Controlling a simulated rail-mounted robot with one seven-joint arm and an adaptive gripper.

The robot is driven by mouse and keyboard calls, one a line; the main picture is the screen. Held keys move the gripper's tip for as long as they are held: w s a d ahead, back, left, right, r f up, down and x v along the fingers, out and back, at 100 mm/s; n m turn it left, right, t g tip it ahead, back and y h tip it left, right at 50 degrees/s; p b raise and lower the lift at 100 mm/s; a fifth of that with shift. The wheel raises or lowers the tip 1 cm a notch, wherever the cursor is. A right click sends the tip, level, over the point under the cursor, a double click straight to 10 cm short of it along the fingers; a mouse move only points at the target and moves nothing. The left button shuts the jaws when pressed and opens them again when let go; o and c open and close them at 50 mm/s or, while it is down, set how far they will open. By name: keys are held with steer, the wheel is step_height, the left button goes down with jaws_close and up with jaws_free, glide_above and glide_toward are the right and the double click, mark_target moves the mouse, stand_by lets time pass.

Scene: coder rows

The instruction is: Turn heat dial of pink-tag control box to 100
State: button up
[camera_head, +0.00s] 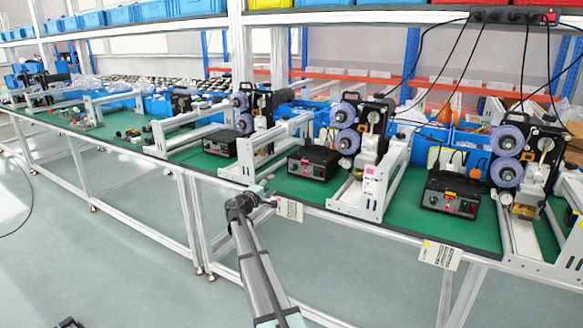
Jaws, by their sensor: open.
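A black control box (313,163) with small red and light details on its front stands on the green bench top, right of centre. A card with a pink tag (289,209) hangs at the bench edge in front of it. The heat dial's number is too small to read. My gripper (265,191) is at the bench's front edge, left of and nearer than this box, just above the pink-tag card. It is open, looks empty and is apart from the box. Its fingertips are small and hard to make out.
Another black box (450,194) stands to the right, above a yellow-tag card (440,254); a third (220,143) stands to the left. White machine frames (372,185) flank the boxes, one bearing a pink label. The floor in front is clear.

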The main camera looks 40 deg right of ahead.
mark_target(293, 169)
steer(key=p+x, duration=0.2)
steer(key=x, duration=1.5)
steer(key=shift+w+d, duration=0.15)
jaws_close()
